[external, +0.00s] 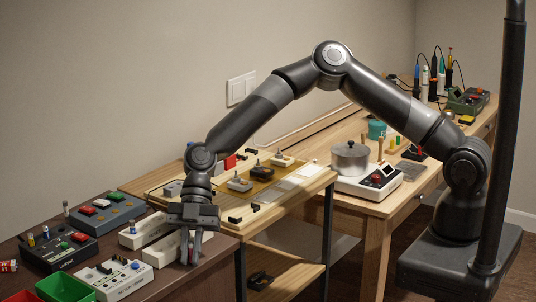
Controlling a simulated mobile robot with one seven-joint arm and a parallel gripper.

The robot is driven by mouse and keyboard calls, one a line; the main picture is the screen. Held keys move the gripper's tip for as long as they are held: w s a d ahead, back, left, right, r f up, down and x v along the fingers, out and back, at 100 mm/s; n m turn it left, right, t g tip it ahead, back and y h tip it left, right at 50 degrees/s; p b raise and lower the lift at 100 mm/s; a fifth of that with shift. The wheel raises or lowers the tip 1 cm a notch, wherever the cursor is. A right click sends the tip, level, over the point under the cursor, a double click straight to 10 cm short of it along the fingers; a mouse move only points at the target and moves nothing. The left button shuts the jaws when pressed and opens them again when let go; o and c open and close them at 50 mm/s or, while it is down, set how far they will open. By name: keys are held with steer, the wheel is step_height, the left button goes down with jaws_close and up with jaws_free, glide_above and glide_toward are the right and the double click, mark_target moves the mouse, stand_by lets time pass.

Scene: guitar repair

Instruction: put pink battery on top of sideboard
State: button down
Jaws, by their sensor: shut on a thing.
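The sideboard (222,246) is the dark brown unit at the lower left, with several devices on its top. My gripper (190,258) points down over the right part of that top, close beside two white blocks. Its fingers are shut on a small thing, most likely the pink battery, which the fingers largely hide. I cannot tell whether the held thing touches the sideboard top.
White blocks (146,229) stand just left of my gripper. A white device (118,278), a black device (58,250), a green bin (66,287) and a red battery (8,266) lie further left. A wooden table (290,208) adjoins on the right. Bare sideboard top shows right of my gripper.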

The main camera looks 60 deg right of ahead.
steer(key=c, duration=1.5)
jaws_free()
steer(key=shift+f, duration=0.1)
steer(key=shift+o, duration=0.2)
steer(key=v, duration=1.2)
